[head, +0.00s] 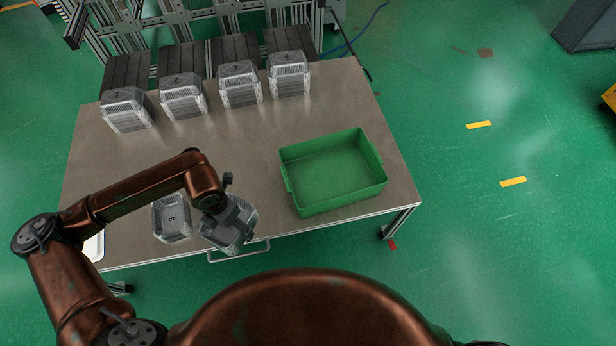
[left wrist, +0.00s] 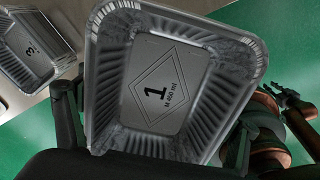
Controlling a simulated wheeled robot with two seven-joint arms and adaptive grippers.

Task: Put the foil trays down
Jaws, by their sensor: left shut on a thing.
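My left gripper (head: 236,216) is shut on a silver foil tray (head: 224,238) at the table's front edge. In the left wrist view this held tray (left wrist: 165,85) fills the middle, tilted, with a diamond label, a "1" and "460 ml" on its base. Whether more trays are nested with it I cannot tell. A foil tray marked "3" (head: 172,220) sits on the table just left of the held one; it also shows in the left wrist view (left wrist: 32,48), seemingly as a nested stack. My right gripper (left wrist: 287,97) seems to show small at the right of the left wrist view, its jaws unclear.
Several stacks of foil trays (head: 240,85) stand in a row along the back of the grey table (head: 240,140). An empty green crate (head: 335,195) stands at the right. A white object (head: 94,246) shows partly at the left front. The table's middle is clear.

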